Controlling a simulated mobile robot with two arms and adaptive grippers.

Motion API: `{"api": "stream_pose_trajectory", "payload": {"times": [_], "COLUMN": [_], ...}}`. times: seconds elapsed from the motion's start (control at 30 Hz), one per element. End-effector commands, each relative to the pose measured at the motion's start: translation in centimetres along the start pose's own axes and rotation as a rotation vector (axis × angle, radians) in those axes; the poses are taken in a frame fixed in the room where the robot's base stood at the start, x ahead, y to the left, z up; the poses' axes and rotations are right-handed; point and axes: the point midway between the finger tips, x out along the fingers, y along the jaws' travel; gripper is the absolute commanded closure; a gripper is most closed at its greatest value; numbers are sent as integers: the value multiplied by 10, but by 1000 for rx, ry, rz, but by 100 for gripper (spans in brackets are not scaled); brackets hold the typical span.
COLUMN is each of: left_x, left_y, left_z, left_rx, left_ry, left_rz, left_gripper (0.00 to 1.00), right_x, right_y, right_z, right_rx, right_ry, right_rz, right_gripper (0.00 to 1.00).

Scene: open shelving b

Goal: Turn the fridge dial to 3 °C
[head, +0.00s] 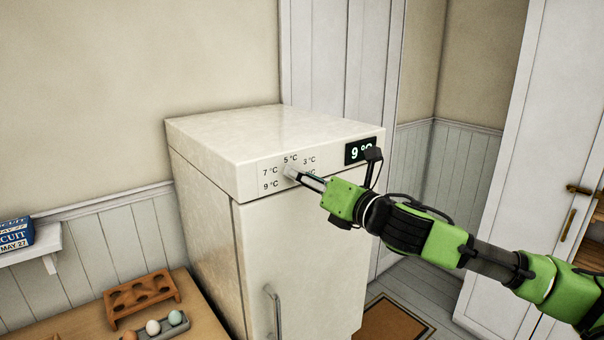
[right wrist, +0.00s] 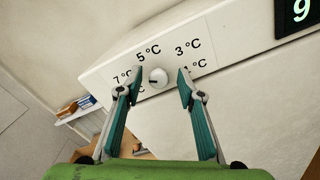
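The white fridge (head: 290,235) carries a small round dial (right wrist: 158,77) on its upper front panel, ringed by printed labels including 7, 5, 3 and 9 °C. A dark mark on the dial sits at its lower left in the right wrist view. The display (head: 364,150) reads 9 °C; part of it also shows in the right wrist view (right wrist: 298,18). My right gripper (head: 300,178) reaches in from the right. It is open, with its fingertips on either side of the dial and a visible gap to it. In the head view the gripper mostly hides the dial. My left gripper is out of view.
A wooden egg holder (head: 140,297) and a grey tray (head: 176,328) with several eggs stand on a table at lower left. A shelf (head: 40,246) holds a blue box (head: 14,236). A white cabinet (head: 510,180) stands at right.

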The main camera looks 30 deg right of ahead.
Motion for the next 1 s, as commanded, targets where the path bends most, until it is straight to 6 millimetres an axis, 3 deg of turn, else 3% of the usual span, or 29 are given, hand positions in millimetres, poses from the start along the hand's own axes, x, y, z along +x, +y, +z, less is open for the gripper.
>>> {"api": "stream_pose_trajectory", "payload": {"times": [0.57, 0.7, 1.0], "left_x": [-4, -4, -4], "left_y": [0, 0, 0], "left_z": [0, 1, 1], "left_rx": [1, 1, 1], "left_ry": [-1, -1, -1], "left_rz": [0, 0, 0], "left_gripper": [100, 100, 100], "right_x": [6, 6, 6], "right_y": [1, 1, 1], "right_z": [-1, -1, -1], "right_rx": [-3, -3, 10], "right_ry": [1, 2, 2], "right_rz": [1, 2, 1], "right_gripper": [65, 100, 100]}}
